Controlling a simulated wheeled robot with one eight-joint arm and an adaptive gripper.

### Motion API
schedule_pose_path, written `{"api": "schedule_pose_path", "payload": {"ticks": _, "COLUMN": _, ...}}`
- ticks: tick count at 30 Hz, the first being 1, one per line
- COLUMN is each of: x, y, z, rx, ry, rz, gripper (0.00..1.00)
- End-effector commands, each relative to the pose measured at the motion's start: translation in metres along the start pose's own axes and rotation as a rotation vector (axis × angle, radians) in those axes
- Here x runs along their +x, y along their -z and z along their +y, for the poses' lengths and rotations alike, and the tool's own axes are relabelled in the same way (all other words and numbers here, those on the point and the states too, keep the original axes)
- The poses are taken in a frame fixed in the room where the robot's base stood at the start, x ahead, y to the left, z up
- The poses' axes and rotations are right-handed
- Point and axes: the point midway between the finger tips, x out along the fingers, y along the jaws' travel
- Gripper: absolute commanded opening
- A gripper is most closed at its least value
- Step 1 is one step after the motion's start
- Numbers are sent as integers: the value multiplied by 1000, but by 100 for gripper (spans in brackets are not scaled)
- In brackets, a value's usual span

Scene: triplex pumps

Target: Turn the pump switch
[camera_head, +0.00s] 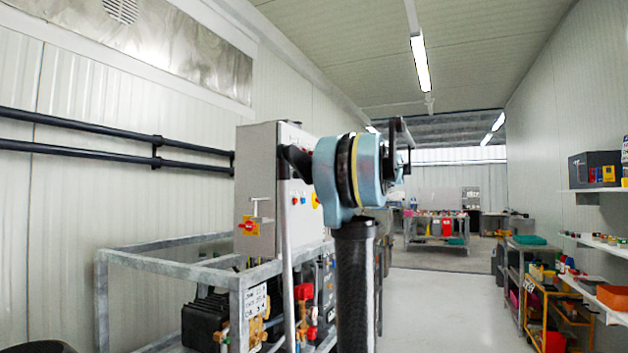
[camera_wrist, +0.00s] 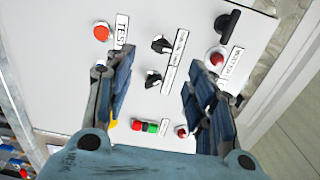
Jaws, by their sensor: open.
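A grey control box (camera_head: 258,172) stands on a metal frame, left of my arm in the head view. In the wrist view its white panel (camera_wrist: 70,85) carries two black rotary switches, an upper one (camera_wrist: 160,45) and a lower one (camera_wrist: 153,78). I cannot tell from the labels which is the pump switch. My gripper (camera_wrist: 158,70) is open and empty, its fingers on either side of these switches. It seems apart from the panel, but the gap is hard to judge. In the head view my wrist hides much of the panel front.
Around the switches are a red button (camera_wrist: 101,32), another red button (camera_wrist: 216,58), a black handle (camera_wrist: 228,24) and a red-green button pair (camera_wrist: 145,126). The metal frame (camera_head: 165,257) holds pump parts below the box. The floor (camera_head: 440,300) at right is clear.

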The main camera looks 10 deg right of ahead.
Motion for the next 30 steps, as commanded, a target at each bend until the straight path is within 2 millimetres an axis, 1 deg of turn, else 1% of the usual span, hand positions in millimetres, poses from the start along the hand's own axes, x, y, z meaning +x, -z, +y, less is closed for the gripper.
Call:
{"api": "schedule_pose_path", "payload": {"ticks": 3, "x": -13, "y": 1, "z": 0, "rx": 0, "ry": 0, "rz": 2, "gripper": 50}}
{"api": "schedule_pose_path", "payload": {"ticks": 7, "x": -19, "y": 0, "z": 0, "rx": 0, "ry": 0, "rz": 1, "gripper": 50}}
{"api": "schedule_pose_path", "payload": {"ticks": 24, "x": -20, "y": -1, "z": 2, "rx": 0, "ry": -4, "rz": -1, "gripper": 50}}
{"api": "schedule_pose_path", "payload": {"ticks": 26, "x": -17, "y": -6, "z": 7, "rx": 0, "ry": -17, "rz": -6, "gripper": 50}}
{"api": "schedule_pose_path", "payload": {"ticks": 27, "x": -14, "y": -13, "z": 13, "rx": -1, "ry": -34, "rz": -12, "gripper": 50}}
{"api": "schedule_pose_path", "payload": {"ticks": 29, "x": -7, "y": -27, "z": 28, "rx": -4, "ry": -74, "rz": -24, "gripper": 50}}
{"api": "schedule_pose_path", "payload": {"ticks": 30, "x": -1, "y": -39, "z": 42, "rx": -6, "ry": -109, "rz": -35, "gripper": 50}}
